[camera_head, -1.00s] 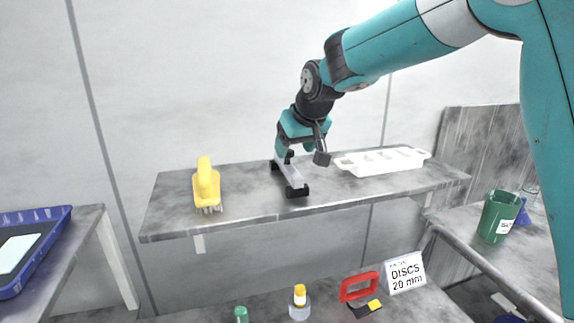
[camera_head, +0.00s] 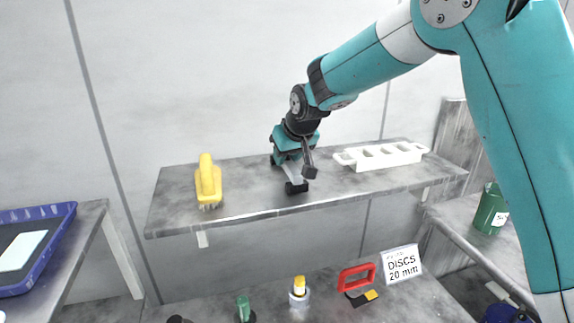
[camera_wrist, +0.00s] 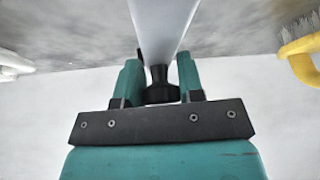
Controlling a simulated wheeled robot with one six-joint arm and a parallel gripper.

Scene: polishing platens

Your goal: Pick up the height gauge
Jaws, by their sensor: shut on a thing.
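The height gauge is a pale silver bar with black ends (camera_head: 291,172), seen in the head view at the middle of the grey wall shelf. My gripper (camera_head: 286,161) is over its far part and hides some of it. In the wrist view the gauge's pale bar (camera_wrist: 165,22) runs away from me, with a black knob-like part between the two teal fingers of my gripper (camera_wrist: 160,78). The fingers are shut on the gauge. Whether the gauge still touches the shelf I cannot tell.
On the shelf (camera_head: 240,202), a yellow-handled brush (camera_head: 208,182) stands left of the gauge and a white tray with slots (camera_head: 382,157) lies to the right. Below are a red-handled item (camera_head: 357,277), small bottles (camera_head: 299,291) and a "DISCS 20 mm" sign (camera_head: 402,264).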

